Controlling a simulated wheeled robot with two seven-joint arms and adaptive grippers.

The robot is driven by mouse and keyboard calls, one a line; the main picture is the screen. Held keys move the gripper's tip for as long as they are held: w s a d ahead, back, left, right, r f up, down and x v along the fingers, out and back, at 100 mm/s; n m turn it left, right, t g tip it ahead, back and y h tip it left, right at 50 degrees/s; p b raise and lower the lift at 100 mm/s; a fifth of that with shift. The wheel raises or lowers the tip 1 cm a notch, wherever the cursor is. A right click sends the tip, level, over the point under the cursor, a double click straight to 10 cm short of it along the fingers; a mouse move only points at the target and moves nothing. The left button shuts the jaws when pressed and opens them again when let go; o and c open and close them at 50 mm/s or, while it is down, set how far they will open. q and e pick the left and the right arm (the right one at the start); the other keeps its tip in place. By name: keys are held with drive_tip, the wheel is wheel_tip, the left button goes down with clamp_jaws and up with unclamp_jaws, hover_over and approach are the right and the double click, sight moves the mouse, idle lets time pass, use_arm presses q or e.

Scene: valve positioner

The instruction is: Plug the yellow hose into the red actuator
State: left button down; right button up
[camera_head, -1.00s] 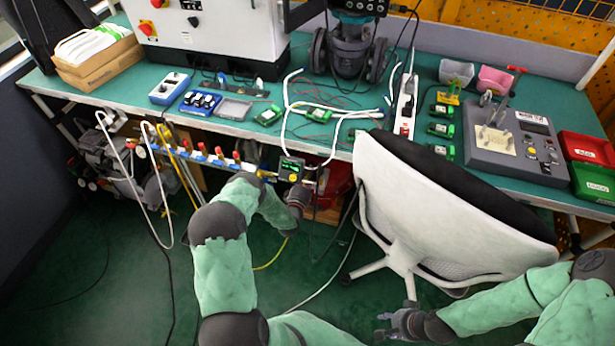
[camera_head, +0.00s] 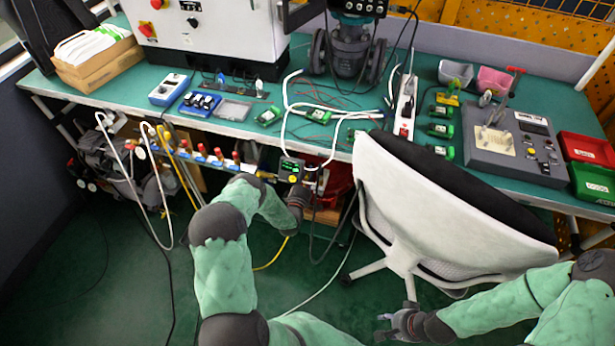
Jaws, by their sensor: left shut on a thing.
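The yellow hose (camera_head: 272,262) hangs below my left gripper (camera_head: 301,196) and curves down to the floor. My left gripper is shut on the yellow hose just under the bench's front edge, beside a small black box with a green display (camera_head: 291,169). The hose's end is hidden by the hand. A red body (camera_head: 338,186), perhaps the red actuator, shows partly behind the gripper and the chair; I cannot tell whether the hose touches it. My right gripper (camera_head: 386,326) is low at the right, in front of the chair base, apart from everything, and looks open and empty.
A white and black office chair (camera_head: 400,215) stands close right of my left gripper. A manifold with red valves (camera_head: 217,158) runs below the bench edge. White hoses (camera_head: 152,185) hang at the left. The green bench (camera_head: 225,128) is crowded. Floor at lower left is mostly clear.

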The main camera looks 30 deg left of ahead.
use_arm(q)
drive_tip(key=shift+w+a, duration=0.1)
drive_tip(key=shift+w, duration=0.45)
idle(0.4)
drive_tip(key=shift+w+a+r, duration=0.15)
drive_tip(key=shift+w+r, duration=0.4)
idle(0.6)
drive_tip(key=shift+s+f, duration=0.15)
drive_tip(key=shift+s, duration=0.15)
drive_tip(key=shift+s+d+f+p, duration=0.25)
drive_tip(key=shift+s+d+p, duration=0.05)
drive_tip(key=shift+s+d, duration=0.1)
drive_tip(key=shift+s, duration=0.65)
drive_tip(key=shift+f, duration=0.1)
drive_tip(key=shift+s, duration=0.15)
